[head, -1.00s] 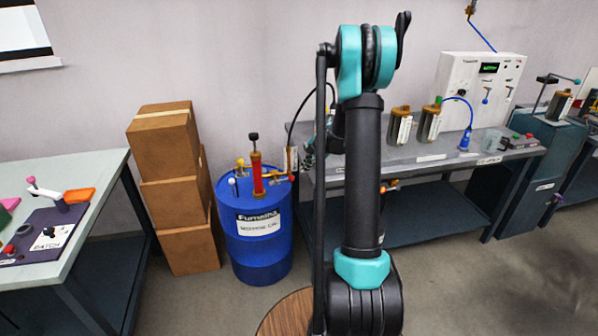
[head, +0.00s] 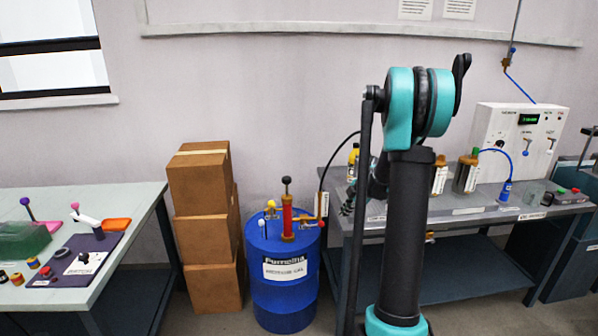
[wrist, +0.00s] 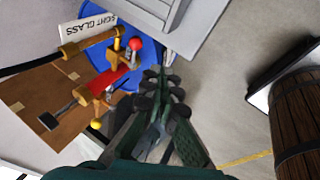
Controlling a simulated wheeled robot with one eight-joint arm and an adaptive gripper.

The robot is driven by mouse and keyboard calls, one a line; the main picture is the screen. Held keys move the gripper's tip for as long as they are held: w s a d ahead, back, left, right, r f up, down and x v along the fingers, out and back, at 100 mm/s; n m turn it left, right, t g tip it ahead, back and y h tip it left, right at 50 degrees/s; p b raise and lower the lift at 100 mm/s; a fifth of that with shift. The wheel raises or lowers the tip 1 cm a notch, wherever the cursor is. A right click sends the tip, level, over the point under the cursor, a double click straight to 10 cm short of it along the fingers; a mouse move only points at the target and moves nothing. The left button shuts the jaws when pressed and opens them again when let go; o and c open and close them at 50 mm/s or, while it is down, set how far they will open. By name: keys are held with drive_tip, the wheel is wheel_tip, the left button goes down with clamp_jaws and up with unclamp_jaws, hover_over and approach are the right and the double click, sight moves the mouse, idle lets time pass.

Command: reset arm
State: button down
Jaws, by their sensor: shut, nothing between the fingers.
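My gripper (wrist: 165,82) shows in the wrist view, its dark fingers closed together with nothing between them. It hangs in free air, apart from the blue drum and the bench. In the head view my gripper (head: 347,203) is partly hidden behind my own arm, which stands upright and folds over at the top. The blue drum (head: 284,293) stands on the floor left of my arm. A red pump (head: 287,217) with brass fittings is on its top. In the wrist view the pump's red body (wrist: 108,80) and a "SIGHT GLASS" label (wrist: 88,36) lie left of the fingers.
Stacked cardboard boxes (head: 204,231) stand left of the drum. A left table (head: 120,225) holds a purple mat (head: 75,262) and small parts. The right bench (head: 470,209) carries bottles and a white control panel (head: 520,140). A wooden barrel (wrist: 297,125) is at the wrist view's right.

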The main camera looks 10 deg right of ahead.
drive_tip(key=s+a+r+m+h, duration=0.1)
drive_tip(key=s+a+m, duration=0.2)
drive_tip(key=s+m, duration=0.35)
drive_tip(key=s+a+r+m+h, duration=0.1)
drive_tip(key=s+a+r+m, duration=0.2)
drive_tip(key=s, duration=0.7)
drive_tip(key=s+a+f+m, duration=0.1)
drive_tip(key=s+f+m, duration=0.1)
drive_tip(key=s+m, duration=0.3)
drive_tip(key=s+a+f+m+h, duration=0.1)
drive_tip(key=s+m, duration=0.4)
drive_tip(key=s, duration=0.8)
wheel_tip(320, 180, down, 2)
drive_tip(key=shift+a+f+m, duration=0.1)
drive_tip(key=shift+a+m, duration=0.25)
drive_tip(key=shift+a, duration=0.1)
